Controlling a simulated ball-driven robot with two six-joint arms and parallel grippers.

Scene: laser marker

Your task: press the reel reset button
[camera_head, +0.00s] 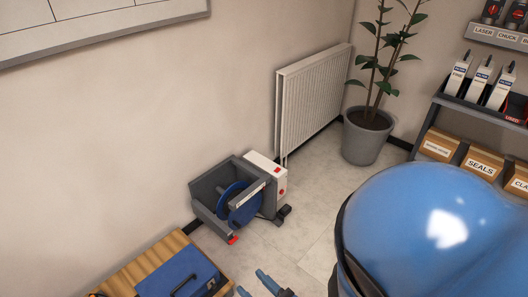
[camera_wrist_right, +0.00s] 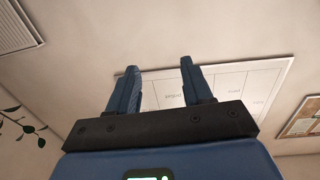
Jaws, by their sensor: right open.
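The reel unit (camera_head: 213,187) stands on the floor against the wall in the head view, a dark grey open frame holding a blue reel (camera_head: 243,208). A white box (camera_head: 262,166) is on its right side. A small red button (camera_head: 277,170) shows on that box, and another small red spot is lower on its side; I cannot read which is the reset. My right gripper (camera_head: 256,286) shows at the bottom edge, apart from the unit. In the right wrist view the right gripper (camera_wrist_right: 158,63) is open and empty, facing the wall. My left gripper is not in view.
A blue case (camera_head: 180,274) lies on a wooden slatted surface (camera_head: 150,262) at lower left. A radiator (camera_head: 312,100) and a potted plant (camera_head: 365,135) stand behind. Shelves with boxes (camera_head: 480,162) are at right. Floor (camera_head: 310,215) right of the unit is clear.

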